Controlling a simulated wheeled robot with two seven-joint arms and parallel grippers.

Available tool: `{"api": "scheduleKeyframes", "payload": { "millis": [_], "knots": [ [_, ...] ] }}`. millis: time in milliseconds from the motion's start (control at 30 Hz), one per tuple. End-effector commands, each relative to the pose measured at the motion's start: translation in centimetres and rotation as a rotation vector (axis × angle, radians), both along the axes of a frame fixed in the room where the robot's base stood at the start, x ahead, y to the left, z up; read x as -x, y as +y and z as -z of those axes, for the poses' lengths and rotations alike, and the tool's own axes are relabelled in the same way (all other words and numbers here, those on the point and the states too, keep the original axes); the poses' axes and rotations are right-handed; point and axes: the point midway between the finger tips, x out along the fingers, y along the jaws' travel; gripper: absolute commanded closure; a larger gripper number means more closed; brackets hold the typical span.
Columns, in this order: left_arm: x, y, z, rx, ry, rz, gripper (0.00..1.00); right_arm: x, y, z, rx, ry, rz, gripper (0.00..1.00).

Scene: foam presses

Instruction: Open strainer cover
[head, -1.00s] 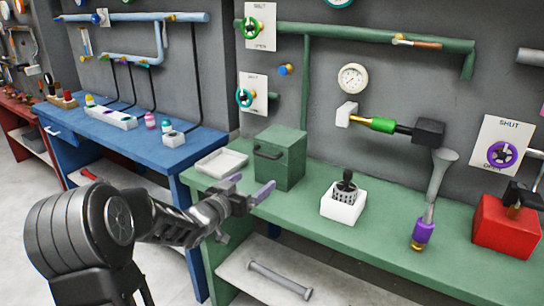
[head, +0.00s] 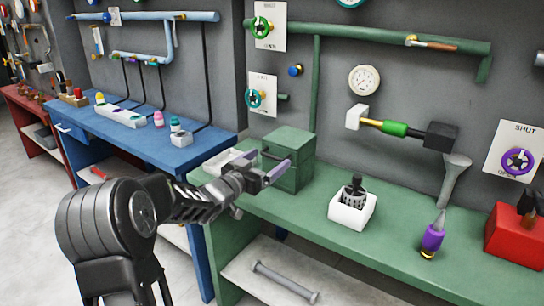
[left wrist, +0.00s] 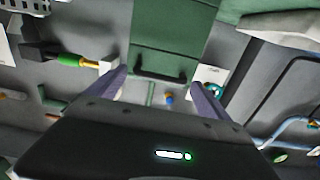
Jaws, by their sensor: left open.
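A green box (head: 293,176) with a flat top stands on the green bench, and its top looks shut. A dark bar handle (head: 275,156) is on its front, partly behind my gripper in the head view. My left gripper (head: 264,163) is open and empty in front of the box, with its purple fingers near the handle. In the left wrist view, the box (left wrist: 172,45) and its handle (left wrist: 160,76) lie ahead, between the lines of the two spread fingers (left wrist: 163,92). I cannot tell whether the fingers touch anything. My right gripper is not in view.
A white tray (head: 222,163) lies left of the box, partly behind my gripper. On the green bench (head: 300,212), a white holder (head: 352,211) with a dark perforated basket (head: 353,192) stands to the right, then a purple-based funnel piece (head: 433,238) and a red box (head: 515,237).

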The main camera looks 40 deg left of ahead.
Motion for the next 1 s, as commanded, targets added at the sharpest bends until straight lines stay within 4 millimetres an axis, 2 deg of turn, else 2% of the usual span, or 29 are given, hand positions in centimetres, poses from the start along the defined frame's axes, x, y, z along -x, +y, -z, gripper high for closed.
{"api": "scheduleKeyframes", "payload": {
  "millis": [100,200,500,1000],
  "knots": [
    [-1.7,0.0,0.0,0.000,0.001,0.001,0.09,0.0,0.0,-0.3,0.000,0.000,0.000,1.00],
    [-2.5,0.0,0.0,0.000,0.000,0.000,0.09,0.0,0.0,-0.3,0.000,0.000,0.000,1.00],
    [-2.7,0.1,0.0,0.000,0.000,0.000,0.09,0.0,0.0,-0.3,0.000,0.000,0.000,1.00],
    [-2.7,0.0,0.0,0.000,0.001,0.001,0.49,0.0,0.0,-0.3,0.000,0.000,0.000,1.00]
  ]
}}
